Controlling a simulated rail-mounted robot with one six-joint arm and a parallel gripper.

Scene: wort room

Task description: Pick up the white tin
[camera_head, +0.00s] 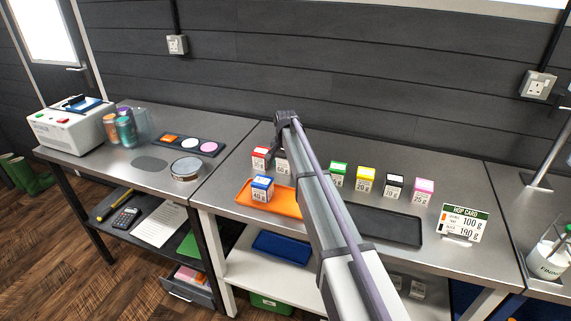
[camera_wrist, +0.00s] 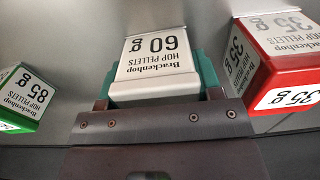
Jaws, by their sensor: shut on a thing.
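The white tin (camera_wrist: 155,58), labelled Brackenhop hop pellets 60 g, sits between the green fingers of my gripper (camera_wrist: 157,82) in the wrist view. My gripper is shut on it. In the head view the white tin (camera_head: 282,167) shows partly beside my arm, in the back row of tins; my arm hides the rest of it and the fingers. I cannot tell whether it is clear of the bench.
A red tin (camera_head: 261,158) stands close left of the white tin. Green (camera_head: 338,174), yellow (camera_head: 365,180), black (camera_head: 393,186) and pink (camera_head: 422,191) tins stand to the right. A blue tin (camera_head: 262,188) sits on the orange tray (camera_head: 287,208). A dark tray (camera_head: 390,228) is empty.

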